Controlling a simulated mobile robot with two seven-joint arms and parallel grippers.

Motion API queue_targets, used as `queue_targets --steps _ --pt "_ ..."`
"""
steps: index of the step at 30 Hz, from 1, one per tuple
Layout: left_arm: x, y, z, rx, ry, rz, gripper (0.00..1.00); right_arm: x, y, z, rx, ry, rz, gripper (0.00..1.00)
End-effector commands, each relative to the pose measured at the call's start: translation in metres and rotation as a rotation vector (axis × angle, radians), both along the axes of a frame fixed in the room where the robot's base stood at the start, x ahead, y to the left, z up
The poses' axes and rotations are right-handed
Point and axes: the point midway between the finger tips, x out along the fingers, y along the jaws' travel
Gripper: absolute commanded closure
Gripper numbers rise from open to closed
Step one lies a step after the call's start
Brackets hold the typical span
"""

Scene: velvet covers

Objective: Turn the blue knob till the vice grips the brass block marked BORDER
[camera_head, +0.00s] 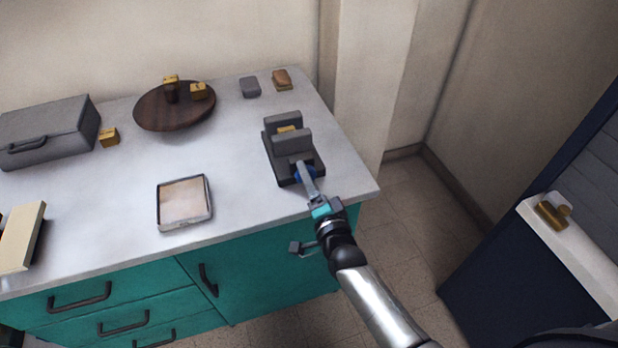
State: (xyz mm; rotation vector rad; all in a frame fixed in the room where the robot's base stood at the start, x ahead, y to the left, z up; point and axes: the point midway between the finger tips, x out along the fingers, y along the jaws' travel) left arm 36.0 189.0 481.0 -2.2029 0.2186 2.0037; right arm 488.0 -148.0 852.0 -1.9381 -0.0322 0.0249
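The dark grey vice (279,157) stands near the right end of the table. A brass block (287,129) sits between its two jaws; any marking on it is too small to read, and I cannot tell whether both jaws touch it. The blue knob (298,177) is on the vice's near end, mostly hidden behind my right gripper (304,171). My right gripper reaches in from the lower right with its fingers at the knob. The fingers overlap in this view, so their gap and grip on the knob cannot be made out. My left gripper is out of view.
Brass blocks also stand on the round wooden board (150,112) and beside the grey case (45,139). A shallow tray (184,228) lies near the front edge. Two small blocks (250,87) (282,79) lie behind the vice. Brass pieces (551,214) rest on a right-hand ledge.

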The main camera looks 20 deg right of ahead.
Motion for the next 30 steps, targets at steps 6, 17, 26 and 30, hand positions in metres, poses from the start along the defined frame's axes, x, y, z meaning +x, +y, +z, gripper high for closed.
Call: queue_targets --steps 6,17,26,30 --pt "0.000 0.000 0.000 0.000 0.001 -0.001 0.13 0.000 0.000 0.000 -0.001 -0.001 0.000 0.11" --pt "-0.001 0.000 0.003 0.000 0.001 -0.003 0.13 -0.009 0.000 0.001 -0.001 -0.001 -0.001 0.11" --pt "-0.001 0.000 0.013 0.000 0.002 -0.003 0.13 -0.062 -0.002 0.001 -0.001 0.002 0.000 0.11" --pt "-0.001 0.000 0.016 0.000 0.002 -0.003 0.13 -0.090 -0.003 0.000 -0.001 0.003 0.001 0.11"
